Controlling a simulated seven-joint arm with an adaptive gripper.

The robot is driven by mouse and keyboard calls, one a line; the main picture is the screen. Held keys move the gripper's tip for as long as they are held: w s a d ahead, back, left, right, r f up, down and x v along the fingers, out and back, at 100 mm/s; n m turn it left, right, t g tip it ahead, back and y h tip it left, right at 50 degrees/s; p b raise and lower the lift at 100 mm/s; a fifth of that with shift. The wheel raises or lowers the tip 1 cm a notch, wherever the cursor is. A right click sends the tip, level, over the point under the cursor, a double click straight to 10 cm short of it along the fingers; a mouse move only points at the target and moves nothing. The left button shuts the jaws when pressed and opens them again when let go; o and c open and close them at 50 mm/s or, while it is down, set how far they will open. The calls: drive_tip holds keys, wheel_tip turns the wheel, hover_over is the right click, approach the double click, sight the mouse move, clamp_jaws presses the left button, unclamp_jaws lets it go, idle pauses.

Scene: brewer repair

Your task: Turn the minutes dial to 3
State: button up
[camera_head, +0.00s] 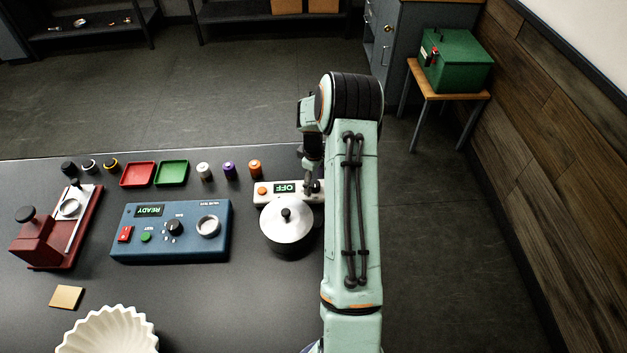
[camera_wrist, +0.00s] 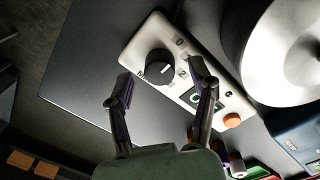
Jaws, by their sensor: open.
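The black minutes dial (camera_wrist: 157,67) sits at one end of a white timer panel (camera_wrist: 222,88), with "0", "2" and "Min" readable around it. My gripper (camera_wrist: 162,82) is open, with one finger to each side of the dial in the wrist view; whether either touches it cannot be told. In the head view my gripper (camera_head: 309,187) hangs over the right end of the timer panel (camera_head: 262,200), partly hiding the dial. The panel's display (camera_head: 288,188) reads "OFF" upside down, and an orange button (camera_head: 262,190) is at its left end.
A silver-lidded dark pot (camera_head: 286,225) stands close in front of the panel. A blue device (camera_head: 180,248) showing "READY" is further left. Several small canisters, red (camera_head: 138,174) and green (camera_head: 172,173) trays line the back. The table's far edge lies behind the panel.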

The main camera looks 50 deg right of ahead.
drive_tip(key=shift+f, duration=0.4)
clamp_jaws()
